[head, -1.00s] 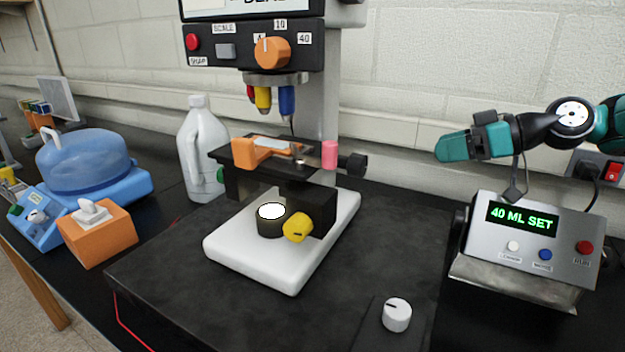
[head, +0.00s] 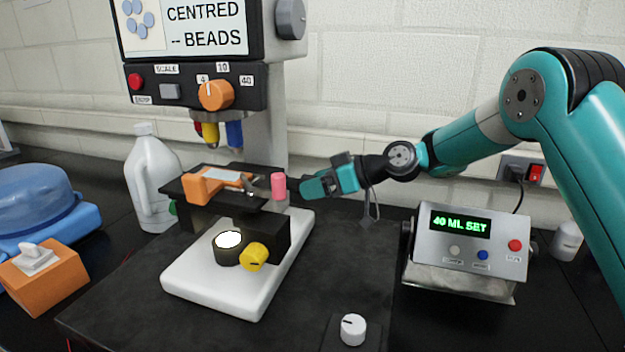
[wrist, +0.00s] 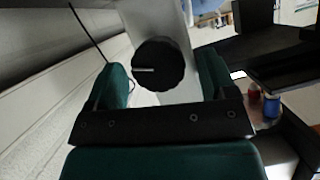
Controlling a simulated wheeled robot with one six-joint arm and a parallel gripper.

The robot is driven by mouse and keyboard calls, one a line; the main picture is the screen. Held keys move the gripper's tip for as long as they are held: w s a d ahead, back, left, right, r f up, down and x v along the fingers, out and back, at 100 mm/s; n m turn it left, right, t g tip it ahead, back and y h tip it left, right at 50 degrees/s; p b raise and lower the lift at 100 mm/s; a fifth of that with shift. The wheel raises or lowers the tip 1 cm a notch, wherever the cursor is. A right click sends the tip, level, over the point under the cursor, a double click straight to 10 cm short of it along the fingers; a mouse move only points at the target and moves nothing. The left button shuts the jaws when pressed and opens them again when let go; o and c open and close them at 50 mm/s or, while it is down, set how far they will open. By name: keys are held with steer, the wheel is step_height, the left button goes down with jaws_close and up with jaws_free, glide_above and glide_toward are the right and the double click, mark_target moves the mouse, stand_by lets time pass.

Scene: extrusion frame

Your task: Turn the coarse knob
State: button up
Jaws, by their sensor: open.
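A round black knob (wrist: 163,66) with a white index line faces me in the wrist view, on a pale grey column. No label on it is readable. My gripper (wrist: 162,78) is open, with one finger on each side of the knob and a gap showing on both sides. In the head view my gripper (head: 310,188) is at the right side of the microscope stage (head: 185,190), beside the pink cylinder (head: 278,186), and hides most of the black knob. A yellow knob (head: 256,257) sits low at the front of the microscope.
An orange dial (head: 215,95) is on the panel under the screen. A silver box reading "40 ML SET" (head: 465,245) stands right of the microscope. A white knob (head: 353,329) is at the front; a white jug (head: 150,180) stands behind left.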

steer(key=shift+x, duration=0.85)
steer(key=c, duration=0.9)
steer(key=shift+m+g, duration=0.5)
steer(key=shift+m, duration=0.4)
steer(key=o, duration=0.9)
steer(key=shift+d, duration=0.15)
steer(key=b+v, duration=0.3)
steer(key=v, duration=1.4)
steer(key=shift+d+f+b, duration=0.25)
steer(key=shift+b, duration=0.1)
